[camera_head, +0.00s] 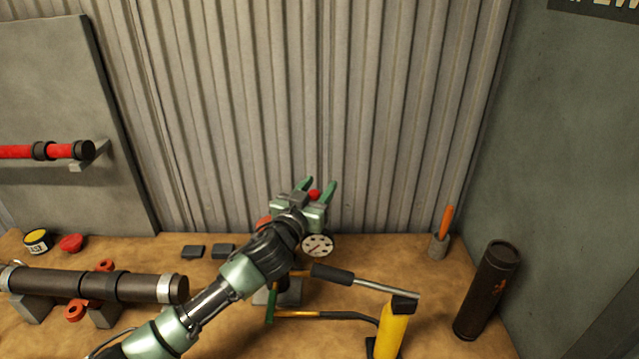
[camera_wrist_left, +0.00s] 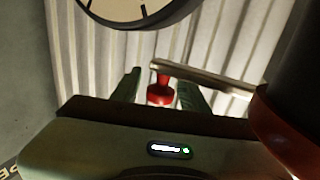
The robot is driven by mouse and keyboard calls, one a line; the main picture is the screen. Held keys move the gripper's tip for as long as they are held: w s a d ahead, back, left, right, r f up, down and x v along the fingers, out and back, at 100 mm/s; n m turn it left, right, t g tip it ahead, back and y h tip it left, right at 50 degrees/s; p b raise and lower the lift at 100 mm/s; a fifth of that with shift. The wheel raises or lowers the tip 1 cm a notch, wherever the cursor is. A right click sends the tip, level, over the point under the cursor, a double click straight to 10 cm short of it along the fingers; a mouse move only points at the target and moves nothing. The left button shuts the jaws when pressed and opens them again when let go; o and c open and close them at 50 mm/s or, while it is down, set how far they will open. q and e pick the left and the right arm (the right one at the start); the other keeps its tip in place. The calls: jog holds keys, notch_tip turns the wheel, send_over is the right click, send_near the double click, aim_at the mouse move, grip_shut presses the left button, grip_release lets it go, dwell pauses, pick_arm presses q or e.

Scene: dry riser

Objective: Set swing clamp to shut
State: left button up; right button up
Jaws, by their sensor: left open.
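A red knob (camera_head: 314,194) shows between the green fingers of my left gripper (camera_head: 319,185), which is open in front of the corrugated wall. In the left wrist view the red knob (camera_wrist_left: 160,92) sits between the two fingers, with a gap on either side. A pale metal bar (camera_wrist_left: 205,78) runs right from near the knob's top; it looks like the arm of the swing clamp, but the joint is not clear. In the head view my wrist and forearm hide the clamp's base. My right gripper is not in view.
A round gauge (camera_head: 317,245) stands just below my gripper. A dark pipe (camera_head: 120,286) lies on supports at left; a dark canister (camera_head: 487,290) stands at right. The bench's right middle is mostly clear.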

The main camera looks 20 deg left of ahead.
pick_arm(q)
jog(key=shift+w, duration=0.2)
grip_shut()
dwell(1.4)
